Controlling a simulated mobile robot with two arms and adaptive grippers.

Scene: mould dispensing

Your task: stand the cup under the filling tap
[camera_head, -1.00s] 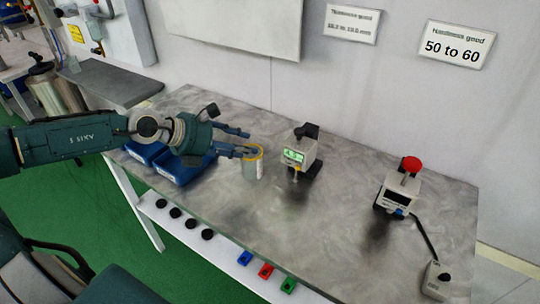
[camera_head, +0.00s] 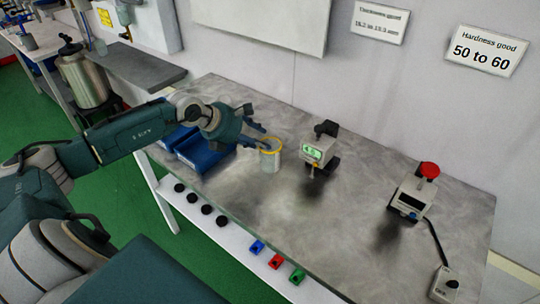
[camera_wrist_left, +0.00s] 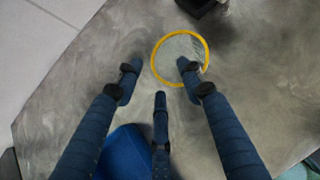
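The cup (camera_head: 269,161), clear with a yellow rim, stands upright on the grey metal table. In the left wrist view its round yellow rim (camera_wrist_left: 153,58) shows from above. My left gripper (camera_head: 266,140) is at the cup's top from the left. Its fingers (camera_wrist_left: 160,68) are spread apart; one fingertip overlaps the cup's opening in the wrist view and another is outside the rim. I cannot tell whether they touch it. A tap-like fitting (camera_head: 124,12) is on the wall unit at top left; I cannot tell if it is the filling tap. My right gripper is not in view.
Blue bins (camera_head: 205,156) sit left of the cup. A gauge with a green display (camera_head: 316,152) stands just right of it, and a device with a red button (camera_head: 411,196) farther right. A grey shelf (camera_head: 132,69) and a metal tank (camera_head: 84,80) are at upper left.

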